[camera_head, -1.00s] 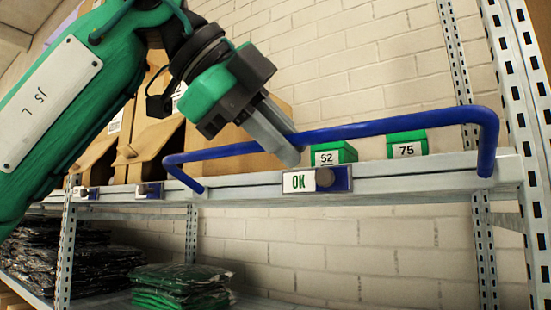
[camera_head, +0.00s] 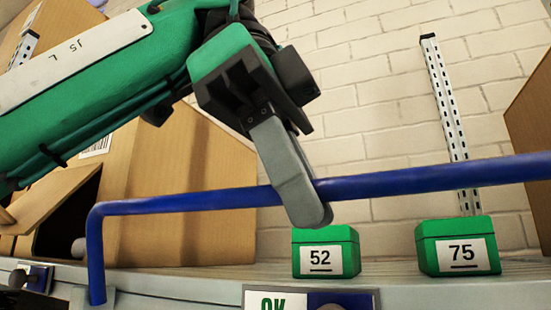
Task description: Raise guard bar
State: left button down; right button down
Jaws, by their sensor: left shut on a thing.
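The blue guard bar (camera_head: 180,203) runs across the front of the shelf in the head view. It stands up above the shelf edge. Its left leg (camera_head: 96,255) comes down to the shelf edge, and its right end is out of the picture. My left gripper (camera_head: 308,208) comes in from the upper left and is shut on the bar near the middle of the picture. The near finger covers part of the bar, and the far finger is mostly hidden. My right gripper is not in view.
Behind the bar stand two green boxes, labelled 52 (camera_head: 326,252) and 75 (camera_head: 458,247). Cardboard boxes (camera_head: 185,170) stand at the left, and another (camera_head: 530,140) at the right edge.

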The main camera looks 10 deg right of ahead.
pick_arm(q)
jog(key=shift+w+d+f+n+g+y+p, duration=0.2)
jog(key=shift+w+d+g+y+p, duration=0.2)
jog(key=shift+w+g+p, duration=0.15)
jog(key=shift+w+d+f+n+g+y+p, duration=0.1)
jog(key=shift+w+d+f+g+y+p, duration=0.05)
jog(key=shift+w+d+g+y+p, duration=0.35)
jog(key=shift+s+a, duration=0.1)
jog(key=shift+a, duration=0.05)
jog(key=c, duration=1.5)
grip_release()
jog(key=shift+o, duration=0.5)
jog(key=shift+w+r, duration=0.1)
jog(key=shift+w, duration=0.15)
jog(key=shift+s+r, duration=0.15)
jog(key=shift+s, duration=0.05)
